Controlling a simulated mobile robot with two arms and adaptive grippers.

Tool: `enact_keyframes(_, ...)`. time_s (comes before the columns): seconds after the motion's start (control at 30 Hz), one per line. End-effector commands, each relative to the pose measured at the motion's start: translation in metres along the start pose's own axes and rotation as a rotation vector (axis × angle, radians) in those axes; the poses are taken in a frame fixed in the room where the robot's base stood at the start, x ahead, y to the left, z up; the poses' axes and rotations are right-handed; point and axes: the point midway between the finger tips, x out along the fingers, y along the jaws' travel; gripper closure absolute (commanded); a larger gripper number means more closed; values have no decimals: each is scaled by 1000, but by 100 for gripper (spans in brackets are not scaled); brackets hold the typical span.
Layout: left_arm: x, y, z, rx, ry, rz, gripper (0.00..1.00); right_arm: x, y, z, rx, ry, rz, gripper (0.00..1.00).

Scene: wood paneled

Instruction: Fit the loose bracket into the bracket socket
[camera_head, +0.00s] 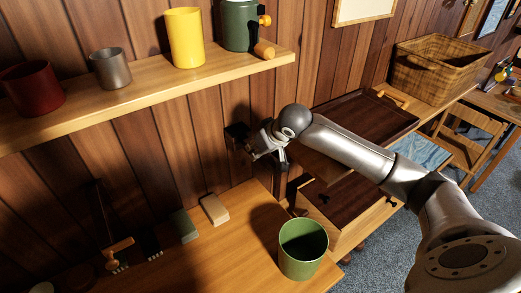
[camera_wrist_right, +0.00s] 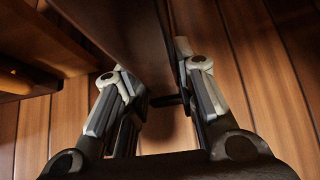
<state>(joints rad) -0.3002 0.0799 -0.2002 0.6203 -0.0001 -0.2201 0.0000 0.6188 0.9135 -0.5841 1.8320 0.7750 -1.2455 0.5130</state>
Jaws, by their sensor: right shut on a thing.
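My right gripper (camera_head: 258,146) is at the wood-paneled wall, below the right end of the shelf. It is shut on a dark piece (camera_head: 237,132), which I take to be the loose bracket. In the right wrist view a dark brown, board-like piece (camera_wrist_right: 140,38) runs between the two fingers (camera_wrist_right: 160,78). A small black part (camera_wrist_right: 170,100) shows behind it near the wall. I cannot make out the bracket socket for certain, nor whether the bracket touches it. My left gripper is not in view.
The wall shelf (camera_head: 150,97) above holds a red cup (camera_head: 33,88), a grey cup (camera_head: 111,69), a yellow cup (camera_head: 186,38) and a green mug (camera_head: 239,25). Below, a green bin (camera_head: 302,250) stands on the bench (camera_head: 215,262). A wicker basket (camera_head: 436,70) is at the right.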

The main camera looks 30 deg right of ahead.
Motion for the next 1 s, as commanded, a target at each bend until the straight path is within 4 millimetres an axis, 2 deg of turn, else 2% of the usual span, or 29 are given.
enact_keyframes(1.0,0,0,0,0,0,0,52,17,0,-17,0,-6,1,100)
